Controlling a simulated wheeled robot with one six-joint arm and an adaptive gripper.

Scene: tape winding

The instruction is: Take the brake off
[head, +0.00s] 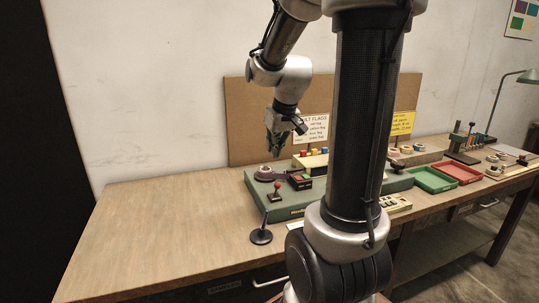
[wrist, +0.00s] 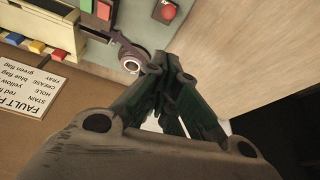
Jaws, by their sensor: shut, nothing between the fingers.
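The green winding machine (head: 256,190) stands on the bench. At its front left edge a red-knobbed lever (head: 276,187) rises from a small dark plate; it could be the brake, but no label is readable. Its red knob (wrist: 169,12) shows at the top of the wrist view. A dark box with red and green buttons (head: 300,182) sits to its right. A tape reel (head: 266,173) lies behind the lever, and the reel (wrist: 130,58) also shows in the wrist view near my fingertips. My gripper (head: 273,152) is shut and empty, above the reel and apart from the lever.
A dark stand with an upright rod (head: 261,236) is in front of the machine. A fault flags card (head: 311,128) and a box with coloured flags (head: 313,161) are behind. Green (head: 433,180) and red trays are at right. The bench's left side is clear.

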